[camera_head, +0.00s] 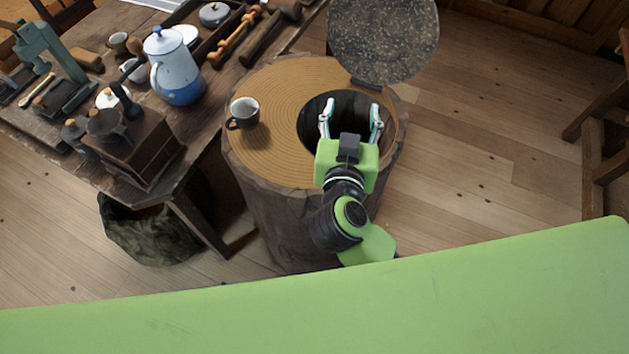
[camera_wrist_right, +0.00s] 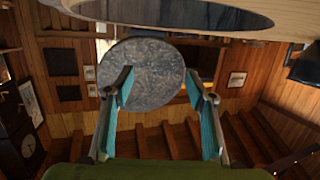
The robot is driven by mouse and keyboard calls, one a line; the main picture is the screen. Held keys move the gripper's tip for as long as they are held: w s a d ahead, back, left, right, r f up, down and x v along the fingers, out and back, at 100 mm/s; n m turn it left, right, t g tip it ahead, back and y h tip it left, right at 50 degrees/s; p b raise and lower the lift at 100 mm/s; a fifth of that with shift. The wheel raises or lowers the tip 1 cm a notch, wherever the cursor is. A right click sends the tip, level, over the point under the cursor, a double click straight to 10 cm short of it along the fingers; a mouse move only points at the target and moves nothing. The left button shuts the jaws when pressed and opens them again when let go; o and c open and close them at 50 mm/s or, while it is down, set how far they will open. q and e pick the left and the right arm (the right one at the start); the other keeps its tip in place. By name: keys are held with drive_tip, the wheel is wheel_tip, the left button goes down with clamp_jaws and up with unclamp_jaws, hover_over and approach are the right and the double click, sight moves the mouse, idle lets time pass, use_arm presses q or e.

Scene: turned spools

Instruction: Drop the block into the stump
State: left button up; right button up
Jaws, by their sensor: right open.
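The stump (camera_head: 275,95) is a bark-sided round with a ringed tan top and a dark round opening (camera_head: 349,98) in its right part. A speckled grey round lid (camera_head: 383,38) stands raised at the opening's far edge; it also shows in the right wrist view (camera_wrist_right: 142,74). My right gripper (camera_head: 350,106) is open, its fingers spread in front of the opening in the head view. Nothing shows between its fingers in the right wrist view (camera_wrist_right: 159,76). I see no block in either view; the inside of the opening is dark and partly hidden by the gripper. My left gripper is out of view.
A dark mug (camera_head: 244,113) stands on the stump's left part. A cluttered wooden table (camera_head: 200,172) stands close on the left, with a blue-and-white pot (camera_head: 174,70) and a wooden box (camera_head: 133,150). Bare floor (camera_head: 490,140) lies to the right.

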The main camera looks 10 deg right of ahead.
drive_tip(key=v, duration=0.5)
drive_tip(key=shift+s+a+r, duration=0.1)
drive_tip(key=shift+s, duration=0.2)
